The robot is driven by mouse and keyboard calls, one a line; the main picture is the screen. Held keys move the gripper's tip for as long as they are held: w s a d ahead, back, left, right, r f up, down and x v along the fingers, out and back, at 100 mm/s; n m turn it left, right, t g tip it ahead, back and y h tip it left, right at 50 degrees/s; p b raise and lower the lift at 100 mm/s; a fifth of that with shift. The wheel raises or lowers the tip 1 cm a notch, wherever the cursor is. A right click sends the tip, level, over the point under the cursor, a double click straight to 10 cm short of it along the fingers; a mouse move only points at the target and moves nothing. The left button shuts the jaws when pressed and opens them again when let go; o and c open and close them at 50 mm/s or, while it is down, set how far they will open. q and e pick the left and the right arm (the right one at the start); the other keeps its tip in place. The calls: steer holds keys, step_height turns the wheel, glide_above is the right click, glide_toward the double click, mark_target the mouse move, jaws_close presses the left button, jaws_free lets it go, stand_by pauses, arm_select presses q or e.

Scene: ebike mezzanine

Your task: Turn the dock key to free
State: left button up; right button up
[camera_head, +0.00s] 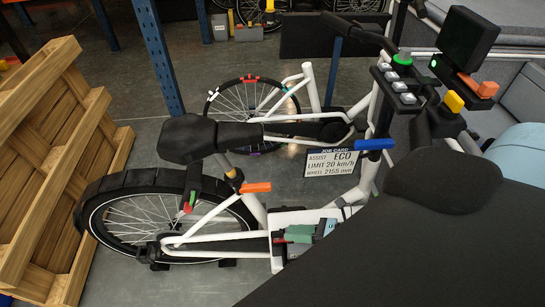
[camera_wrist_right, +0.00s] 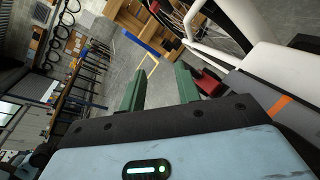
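The e-bike (camera_head: 215,215) stands with a white-and-dark dock housing (camera_head: 290,217) low on its frame. My right gripper (camera_head: 288,236) has green fingers at this housing, partly hidden by its own body. In the right wrist view the gripper (camera_wrist_right: 158,88) is open, its two fingers apart with only floor showing between them. A dark red block (camera_wrist_right: 209,82), possibly the dock key, lies beside the right-hand finger, outside the gap. I cannot tell whether they touch. The key's setting cannot be read. My left gripper is not in view.
A job card (camera_head: 331,162) hangs by the frame. An orange lever (camera_head: 255,187) and a blue lever (camera_head: 375,144) stick out from the bike. A wooden pallet (camera_head: 50,160) leans at the left. A blue post (camera_head: 160,55) rises behind the saddle (camera_head: 205,138).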

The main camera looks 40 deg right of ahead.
mark_target(278, 232)
steer(key=d+n+g, duration=0.1)
steer(key=n, duration=0.2)
steer(key=w+d+f+n+g, duration=0.1)
steer(key=n, duration=0.2)
steer(key=d+f+n+g+y+b, duration=0.1)
steer(key=n, duration=0.1)
steer(key=shift+w+n, duration=0.15)
steer(key=shift+n, duration=0.25)
steer(key=shift+d+n+g, duration=0.3)
steer(key=shift+n+g, duration=0.3)
steer(key=shift+n, duration=0.3)
steer(key=shift+x, duration=4)
jaws_close()
